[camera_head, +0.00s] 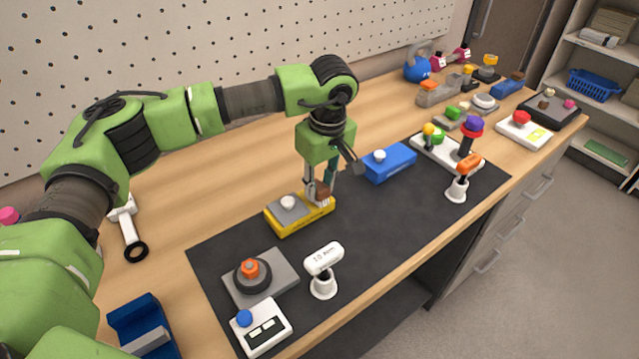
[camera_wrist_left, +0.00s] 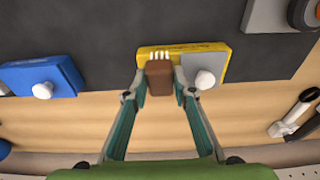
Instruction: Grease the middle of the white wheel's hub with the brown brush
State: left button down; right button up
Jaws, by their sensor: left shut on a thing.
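My left gripper (camera_head: 318,190) is shut on the brown brush (camera_head: 321,187), whose brown block sits between the fingertips in the left wrist view (camera_wrist_left: 159,77). White bristles show at its far side, over the yellow box (camera_wrist_left: 147,54). This box (camera_head: 299,226) has a grey lid with a white knob and lies on the black mat. Whether the brush rests in the box or just above it, I cannot tell.
A blue box with a white knob (camera_head: 390,163) stands right of the gripper. A white device on a stand (camera_head: 323,270) and a white box with a blue button (camera_head: 261,327) are near the front. Part of the black mat (camera_head: 375,222) is clear. Several items crowd the far end.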

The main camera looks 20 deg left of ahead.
aim_at(318, 189)
dwell(0.4)
pick_arm(q)
jog(key=shift+r+p, duration=1.7)
jog(key=shift+r, duration=1.8)
jog(key=shift+s, duration=0.1)
jog(key=shift+s+m, duration=0.3)
jog(key=shift+s, duration=0.05)
jog(key=s+a+r+m, duration=0.1)
jog(key=s+a+m, duration=0.1)
jog(key=s+m, duration=0.3)
jog(key=s+a+r+m+h, duration=0.1)
jog(key=s+m, duration=0.3)
jog(key=s, duration=0.6)
jog(key=shift+s+a+m+t, duration=0.2)
jog(key=shift+a+m+t, duration=0.15)
jog(key=shift+m+t, duration=0.05)
jog(key=c, duration=2.2)
grip_release()
jog(key=shift+r, duration=0.1)
jog(key=shift+c, duration=0.2)
grip_shut()
